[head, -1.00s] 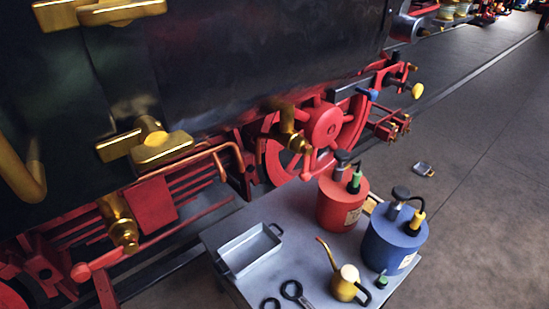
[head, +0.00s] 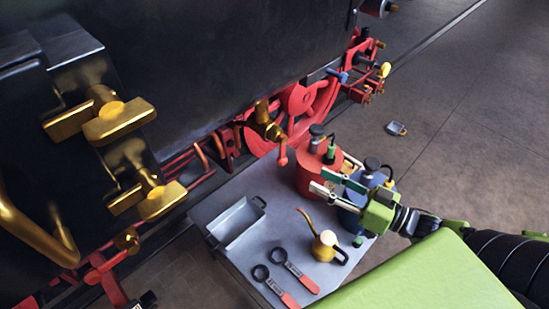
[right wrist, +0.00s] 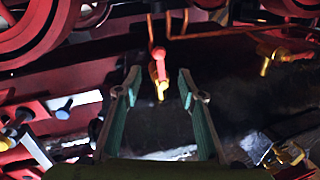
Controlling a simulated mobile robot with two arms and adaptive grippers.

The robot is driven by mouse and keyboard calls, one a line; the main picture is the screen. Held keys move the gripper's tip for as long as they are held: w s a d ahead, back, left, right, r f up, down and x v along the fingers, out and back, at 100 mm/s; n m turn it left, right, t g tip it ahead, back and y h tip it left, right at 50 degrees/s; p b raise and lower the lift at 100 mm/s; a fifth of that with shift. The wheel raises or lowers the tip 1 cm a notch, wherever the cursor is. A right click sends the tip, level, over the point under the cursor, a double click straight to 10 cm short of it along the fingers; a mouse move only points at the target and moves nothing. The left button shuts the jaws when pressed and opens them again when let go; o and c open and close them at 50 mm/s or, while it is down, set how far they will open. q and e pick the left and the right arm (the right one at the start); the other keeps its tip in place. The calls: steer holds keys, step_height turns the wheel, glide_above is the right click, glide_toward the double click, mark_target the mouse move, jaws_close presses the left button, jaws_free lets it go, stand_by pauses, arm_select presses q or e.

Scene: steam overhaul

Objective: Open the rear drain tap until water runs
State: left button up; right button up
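A brass drain tap (head: 266,122) with a red lever (head: 283,154) hanging down sits below the black boiler side, beside a red wheel. A second brass tap (head: 126,240) is lower left. I cannot tell from the frames which is the rear one. My right gripper (head: 318,182) is open and empty, above the bench by the red and blue cans, apart from both taps. In the right wrist view, a tap with a red part and yellow end (right wrist: 160,76) shows beyond and between the open fingers (right wrist: 158,84). No running water is visible. My left gripper is out of view.
The grey bench (head: 205,200) holds a tray (head: 238,228), a red can (head: 310,178), a blue can (head: 350,215), a yellow oil can (head: 326,247) and two red-handled wrenches (head: 285,285). A small grey cup (head: 396,129) lies on the open floor at right.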

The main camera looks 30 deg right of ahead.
mark_target(282, 161)
steer(key=shift+x, duration=6.45)
steer(key=shift+d, duration=0.1)
jaws_close()
